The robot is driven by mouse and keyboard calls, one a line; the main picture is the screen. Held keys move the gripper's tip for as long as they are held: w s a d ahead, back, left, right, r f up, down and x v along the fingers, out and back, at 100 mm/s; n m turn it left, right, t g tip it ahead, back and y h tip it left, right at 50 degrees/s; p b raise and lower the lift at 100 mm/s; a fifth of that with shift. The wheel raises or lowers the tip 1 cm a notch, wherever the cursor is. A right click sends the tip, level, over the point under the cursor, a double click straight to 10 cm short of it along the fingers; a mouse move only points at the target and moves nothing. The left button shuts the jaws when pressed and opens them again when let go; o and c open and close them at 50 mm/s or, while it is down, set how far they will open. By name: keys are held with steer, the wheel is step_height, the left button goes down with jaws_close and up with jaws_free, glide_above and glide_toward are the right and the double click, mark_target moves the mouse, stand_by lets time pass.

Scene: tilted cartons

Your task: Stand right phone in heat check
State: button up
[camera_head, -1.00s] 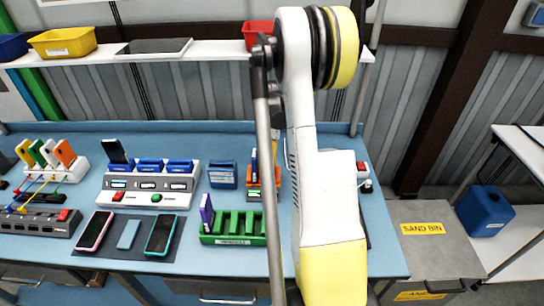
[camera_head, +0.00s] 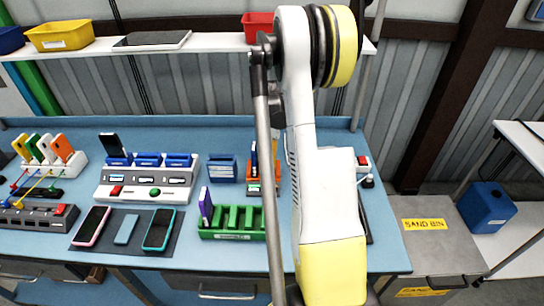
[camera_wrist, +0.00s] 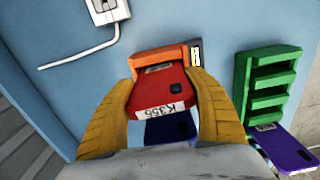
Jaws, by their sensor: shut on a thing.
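My gripper (camera_wrist: 158,112) shows in the wrist view, its two yellow fingers closed on the sides of a red phone (camera_wrist: 160,88) labelled K355. The red phone is at an orange stand (camera_wrist: 150,56), overlapping it in the picture; I cannot tell whether it is seated. A dark blue phone (camera_wrist: 168,131) shows just below the red one, partly covered. In the head view the orange stand (camera_head: 254,188) is partly behind my arm, and my gripper is hidden there. Which station is the heat check is not readable.
A green rack (camera_head: 232,236) with a purple phone (camera_head: 206,205) stands beside the orange stand. Farther left are a grey station (camera_head: 150,190) with blue slots and a dark mat (camera_head: 110,241) with phones. A white switch box (camera_wrist: 105,10) with a cable is near the orange stand.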

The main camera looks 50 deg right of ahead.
steer(key=shift+f+b, duration=0.25)
steer(key=shift+b, duration=0.05)
stand_by(0.6)
steer(key=o, duration=1.2)
steer(key=shift+r, duration=0.1)
step_height(320, 180, up, 12)
steer(key=shift+f, duration=0.1)
